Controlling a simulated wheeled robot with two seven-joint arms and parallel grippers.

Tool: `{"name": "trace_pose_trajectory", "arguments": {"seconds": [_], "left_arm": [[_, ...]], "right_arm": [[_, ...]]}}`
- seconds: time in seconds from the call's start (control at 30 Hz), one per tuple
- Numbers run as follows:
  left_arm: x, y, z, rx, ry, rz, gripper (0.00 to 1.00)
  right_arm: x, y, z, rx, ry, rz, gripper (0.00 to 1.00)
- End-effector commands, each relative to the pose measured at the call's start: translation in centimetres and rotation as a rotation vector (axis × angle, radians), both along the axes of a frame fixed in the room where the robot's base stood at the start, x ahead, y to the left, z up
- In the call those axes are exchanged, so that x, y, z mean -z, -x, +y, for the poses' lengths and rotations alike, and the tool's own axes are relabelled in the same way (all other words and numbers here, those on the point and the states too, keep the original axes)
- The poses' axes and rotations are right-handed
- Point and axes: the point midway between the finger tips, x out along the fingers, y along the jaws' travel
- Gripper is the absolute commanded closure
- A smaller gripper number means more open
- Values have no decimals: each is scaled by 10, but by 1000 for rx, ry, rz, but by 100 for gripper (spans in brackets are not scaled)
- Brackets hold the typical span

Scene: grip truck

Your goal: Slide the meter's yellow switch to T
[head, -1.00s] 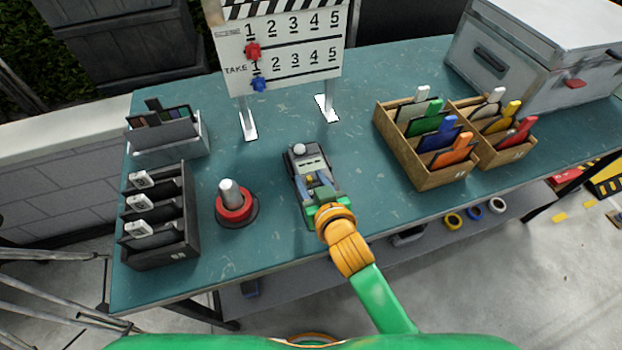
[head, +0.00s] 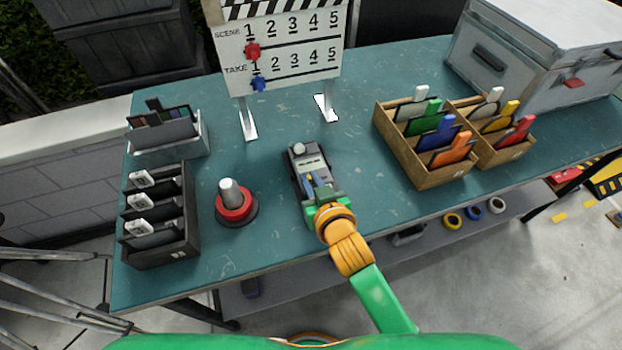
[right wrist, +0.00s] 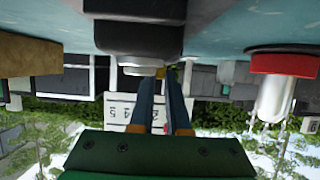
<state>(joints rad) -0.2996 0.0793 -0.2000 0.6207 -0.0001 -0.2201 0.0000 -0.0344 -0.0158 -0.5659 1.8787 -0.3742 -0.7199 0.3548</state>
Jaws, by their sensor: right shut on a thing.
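The meter (head: 311,163) is a dark grey box with a lighter top face and a pale round knob at its far end. It lies on the teal table in front of the clapperboard. My right gripper (head: 314,184) is over its near half, with narrow blue fingers reaching down onto the top face. The fingers are shut on the yellow switch, which they mostly cover in the head view. In the right wrist view, the fingertips (right wrist: 165,78) meet the meter's dark body (right wrist: 133,38), with a little yellow (right wrist: 187,72) beside them. The T mark is unreadable. My left gripper is out of view.
A red-based post (head: 234,204) stands left of the meter. A black slotted rack (head: 175,245) and a grey bin (head: 185,145) are further left. Wooden card trays (head: 430,180) stand to the right. The clapperboard (head: 280,55) stands behind. Bare table lies around the meter.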

Motion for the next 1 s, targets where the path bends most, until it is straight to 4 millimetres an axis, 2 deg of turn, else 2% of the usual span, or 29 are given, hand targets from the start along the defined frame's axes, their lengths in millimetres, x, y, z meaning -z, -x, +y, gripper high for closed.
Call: {"name": "trace_pose_trajectory", "arguments": {"seconds": [0.67, 0.87, 1.0], "left_arm": [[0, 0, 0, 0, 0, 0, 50], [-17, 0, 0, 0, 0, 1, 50], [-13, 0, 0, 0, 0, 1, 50]], "right_arm": [[0, 0, 0, 0, 0, 1, 100], [-3, -5, -16, 1, 4, 2, 100], [0, -6, -18, 1, 0, 0, 100]]}}
